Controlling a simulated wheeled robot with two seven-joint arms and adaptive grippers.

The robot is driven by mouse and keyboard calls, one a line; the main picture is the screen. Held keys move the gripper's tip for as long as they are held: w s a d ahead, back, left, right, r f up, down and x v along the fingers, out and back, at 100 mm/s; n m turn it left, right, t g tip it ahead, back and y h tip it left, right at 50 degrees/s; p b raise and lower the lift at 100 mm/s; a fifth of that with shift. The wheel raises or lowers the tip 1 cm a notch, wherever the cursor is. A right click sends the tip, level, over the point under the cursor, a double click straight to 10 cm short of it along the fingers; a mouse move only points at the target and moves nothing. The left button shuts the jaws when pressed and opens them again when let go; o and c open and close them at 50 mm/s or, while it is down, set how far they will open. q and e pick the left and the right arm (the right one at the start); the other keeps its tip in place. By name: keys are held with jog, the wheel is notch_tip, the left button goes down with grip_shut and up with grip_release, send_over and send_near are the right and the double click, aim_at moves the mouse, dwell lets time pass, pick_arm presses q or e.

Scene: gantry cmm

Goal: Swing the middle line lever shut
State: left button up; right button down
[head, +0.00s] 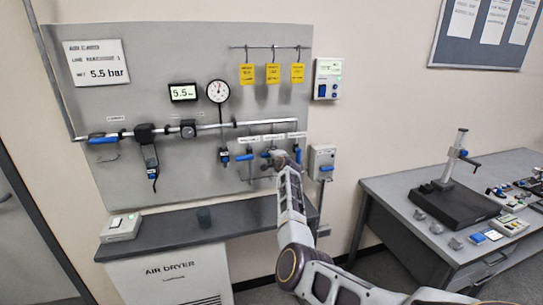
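A row of three labelled line valves hangs below the pipe on the grey panel. The middle line lever (266,154) shows as a small blue piece, partly hidden by my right gripper. The left line lever (245,156) is blue and lies about level. The right line lever (298,155) is blue and points down. My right gripper (275,158) is at the middle valve, with its arm coming up from the lower right. The fingers are too small to tell open from shut, or whether they touch the lever. My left gripper is not in view.
Yellow tags (272,74) hang above the valves, beside a round gauge (218,91). A grey switch box (321,162) is close on the right. A dark shelf (165,240) juts out below. A workbench (390,205) with a stand is at right.

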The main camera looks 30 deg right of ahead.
jog(key=shift+f, duration=0.35)
jog(key=c, duration=1.5)
grip_release()
jog(key=shift+o, duration=1.1)
jog(key=shift+s, duration=0.1)
jog(key=shift+d+r, duration=0.1)
jog(key=shift+r, duration=0.15)
jog(key=shift+s, duration=0.25)
jog(key=v, duration=1.1)
